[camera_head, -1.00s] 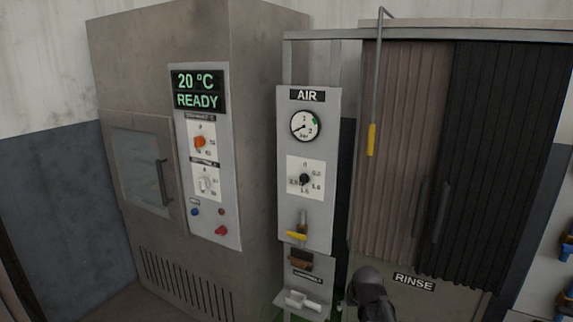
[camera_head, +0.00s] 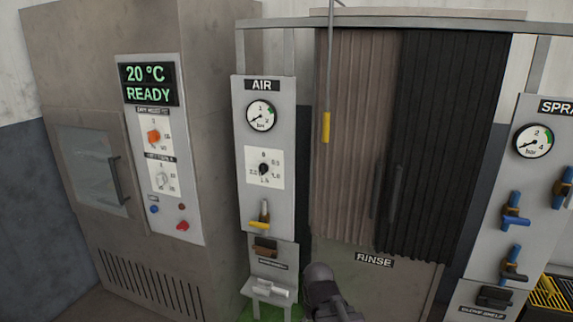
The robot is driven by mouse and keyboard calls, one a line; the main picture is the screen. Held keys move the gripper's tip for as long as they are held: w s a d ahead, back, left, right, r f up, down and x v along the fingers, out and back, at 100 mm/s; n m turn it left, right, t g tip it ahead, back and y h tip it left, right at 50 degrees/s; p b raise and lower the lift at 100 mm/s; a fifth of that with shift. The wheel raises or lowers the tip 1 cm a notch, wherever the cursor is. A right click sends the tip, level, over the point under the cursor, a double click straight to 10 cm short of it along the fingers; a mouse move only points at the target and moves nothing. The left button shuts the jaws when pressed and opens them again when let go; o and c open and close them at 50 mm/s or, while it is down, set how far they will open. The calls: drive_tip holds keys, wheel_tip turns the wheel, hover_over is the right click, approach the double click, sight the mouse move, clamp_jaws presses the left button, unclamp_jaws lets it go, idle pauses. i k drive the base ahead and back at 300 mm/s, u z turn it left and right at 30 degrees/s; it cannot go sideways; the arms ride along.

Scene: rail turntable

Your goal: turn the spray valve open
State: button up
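A grey panel at the right edge, its label cut off after "SPRA" (camera_head: 556,107), carries a round gauge (camera_head: 534,141) whose scale shows 2 and 4. Below the gauge are blue-handled valves: an upper one (camera_head: 515,215), a lower one (camera_head: 514,268), and another (camera_head: 565,190) partly cut off at the right edge. I cannot tell which one is the spray valve, or how far any is turned. A dark rounded part of my arm shows at the bottom centre, well left of these valves. My gripper's fingers are not in view.
The AIR panel (camera_head: 240,150) has a gauge, a dial and a yellow-handled valve (camera_head: 259,225). A cabinet reading "20 °C READY" stands left. The RINSE booth (camera_head: 400,275) with strip curtains and a yellow pull handle (camera_head: 326,127) stands between the panels. A yellow grating (camera_head: 550,292) lies bottom right.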

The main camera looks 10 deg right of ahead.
sight(511, 274)
drive_tip(key=z, duration=4.35)
drive_tip(key=i, duration=0.1)
drive_tip(key=u, duration=2.7)
drive_tip(key=i, duration=0.6)
drive_tip(key=z, duration=0.15)
drive_tip(key=k, duration=0.45)
